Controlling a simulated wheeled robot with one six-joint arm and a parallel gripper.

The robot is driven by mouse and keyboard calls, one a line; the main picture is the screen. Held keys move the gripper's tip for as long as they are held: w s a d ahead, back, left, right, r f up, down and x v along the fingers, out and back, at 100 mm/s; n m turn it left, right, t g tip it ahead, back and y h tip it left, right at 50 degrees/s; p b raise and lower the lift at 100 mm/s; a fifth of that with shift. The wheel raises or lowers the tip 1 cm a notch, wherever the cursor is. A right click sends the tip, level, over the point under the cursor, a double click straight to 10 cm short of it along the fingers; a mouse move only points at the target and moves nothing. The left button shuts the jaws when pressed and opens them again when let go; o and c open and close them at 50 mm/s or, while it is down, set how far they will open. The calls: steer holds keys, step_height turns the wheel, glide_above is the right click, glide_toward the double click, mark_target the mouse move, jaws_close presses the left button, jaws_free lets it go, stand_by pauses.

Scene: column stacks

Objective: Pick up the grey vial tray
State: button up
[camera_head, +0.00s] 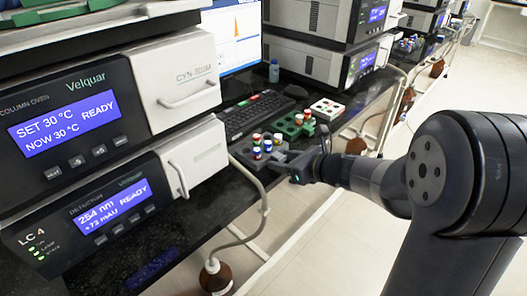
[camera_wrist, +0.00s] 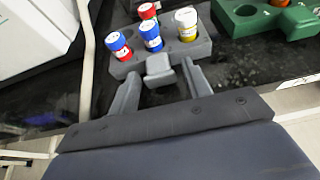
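The grey vial tray (camera_head: 241,152) sits on the black bench top, near its front edge. It holds several vials with red, blue and white caps; in the wrist view, the tray (camera_wrist: 205,46) shows a grey grip tab (camera_wrist: 158,68) on its near side. My gripper (camera_head: 295,170) is at the tray's right side in the head view. In the wrist view, the fingers of my gripper (camera_wrist: 160,72) are apart, one on each side of the tab, with narrow gaps. The fingertips are small and partly hidden in the head view.
A green vial tray (camera_head: 287,127) stands just behind the grey one, and a white tray (camera_head: 327,108) beyond it. A keyboard (camera_head: 255,115) lies behind the trays. A pale cable (camera_head: 262,195) runs down over the bench edge beside the grey tray. Instruments (camera_head: 75,120) stand at left.

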steer(key=c, duration=0.8)
steer(key=shift+r, duration=0.1)
